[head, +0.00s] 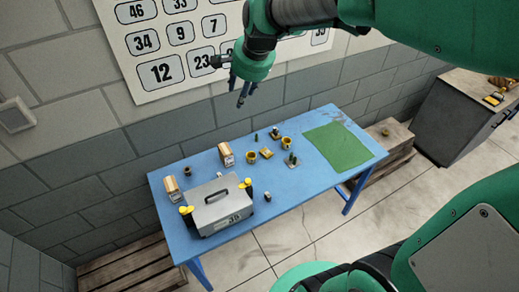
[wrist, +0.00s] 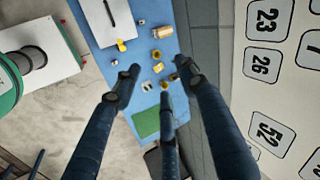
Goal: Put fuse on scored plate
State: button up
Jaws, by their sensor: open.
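My gripper (head: 241,98) hangs open and empty above the back of the blue table (head: 228,193). In the wrist view its fingers (wrist: 160,85) are spread above the tabletop items. Too small to tell surely, the fuse may be the small dark cylinder (head: 267,196) right of the grey toolbox. No scored plate can be made out for certain. Two small dark bases with green upright parts, one at the back (head: 275,132) and one nearer the front (head: 291,160), stand left of the green mat (head: 337,147).
The grey toolbox (head: 217,207) stands at the table's left, with yellow-topped items beside it. Two orange-and-white boxes, one at the back (head: 225,154) and one at the left (head: 171,188), stand nearby. Small yellow parts (head: 266,153) lie mid-table. A numbered wall board (head: 160,72) hangs behind.

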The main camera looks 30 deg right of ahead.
jog(key=s+a+n, duration=0.3)
jog(key=s+n, duration=0.3)
jog(key=s, duration=0.7)
jog(key=s+a+n, duration=0.4)
jog(key=s+n, duration=0.2)
jog(key=s, duration=0.7)
jog(key=shift+s+r, duration=0.15)
jog(key=shift+r, duration=0.3)
notch_tip(320, 180, down, 16)
jog(key=b, duration=1.6)
